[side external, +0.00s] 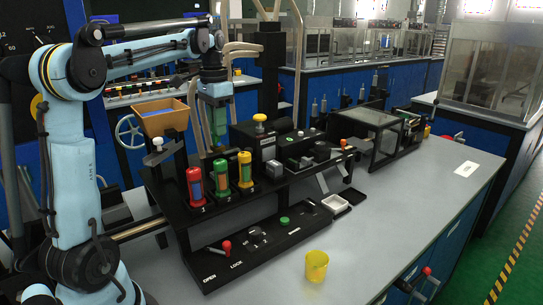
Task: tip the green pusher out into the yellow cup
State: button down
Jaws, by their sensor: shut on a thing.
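The yellow cup (317,267) stands upright on the grey table in front of the black control panel. My gripper (216,106) is above the back of the black stand, pointing down, high and well to the left of the cup. It is shut on a dull green upright piece (217,128) that hangs below it; its fingertips are hard to make out. A green canister (221,177) with a window stands in the stand between a red canister (195,187) and a yellow canister (245,169). I cannot tell which green part is the pusher.
The control panel (258,243) has a red-knobbed lever (226,246) and a green button (284,220). A small white tray (335,202) lies behind the cup. An orange hopper (161,115) stands left of my gripper.

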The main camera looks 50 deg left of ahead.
notch_tip(320, 180, up, 2)
jog(key=shift+r, duration=0.2)
notch_tip(320, 180, up, 5)
jog(key=shift+f, duration=0.1)
jog(key=w+d, duration=0.2)
jog(key=d, duration=1.4)
jog(key=w+d, duration=0.2)
jog(key=d, duration=1.5)
jog(key=s+d+f+t+y, duration=0.2)
jog(key=f+t+y, duration=0.4)
jog(key=f, duration=0.5)
jog(key=s+d+f+t+y, duration=0.2)
jog(key=f+t+y, duration=0.3)
jog(key=f, duration=0.6)
jog(key=shift+d+f+t+y, duration=0.15)
jog(key=shift+f+t+y, duration=0.15)
jog(key=shift+t+y, duration=0.1)
